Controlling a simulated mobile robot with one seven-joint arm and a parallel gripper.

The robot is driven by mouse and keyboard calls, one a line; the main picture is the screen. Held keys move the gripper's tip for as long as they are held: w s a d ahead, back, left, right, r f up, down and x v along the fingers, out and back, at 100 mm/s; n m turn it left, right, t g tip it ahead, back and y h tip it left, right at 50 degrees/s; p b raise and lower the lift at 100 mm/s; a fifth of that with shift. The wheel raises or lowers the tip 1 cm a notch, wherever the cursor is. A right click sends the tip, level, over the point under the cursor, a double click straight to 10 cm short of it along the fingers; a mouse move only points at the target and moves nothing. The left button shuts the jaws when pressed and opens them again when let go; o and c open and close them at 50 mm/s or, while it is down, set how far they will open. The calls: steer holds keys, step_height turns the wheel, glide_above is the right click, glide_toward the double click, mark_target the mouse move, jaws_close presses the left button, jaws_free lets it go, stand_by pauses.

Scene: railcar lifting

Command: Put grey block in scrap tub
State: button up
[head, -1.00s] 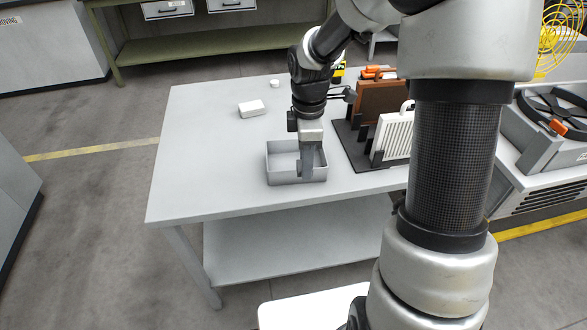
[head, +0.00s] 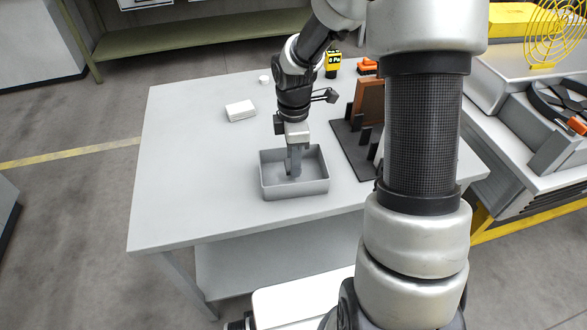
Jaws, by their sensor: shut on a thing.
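The scrap tub (head: 296,190) is an open grey box near the front middle of the grey table.
A white block (head: 240,110) and a small white cylinder (head: 265,79) lie on the table behind the tub. A black rack (head: 350,150) with a brown panel (head: 369,100) stands to the right, partly behind my arm. A yellow-black device (head: 332,64) is at the back. The table's left side is clear.

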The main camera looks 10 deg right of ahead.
steer(key=shift+f+b, duration=0.3)
steer(key=shift+f, duration=1.35)
steer(key=shift+f, duration=0.2)
steer(key=o, duration=1)
steer(key=shift+r, duration=0.1)
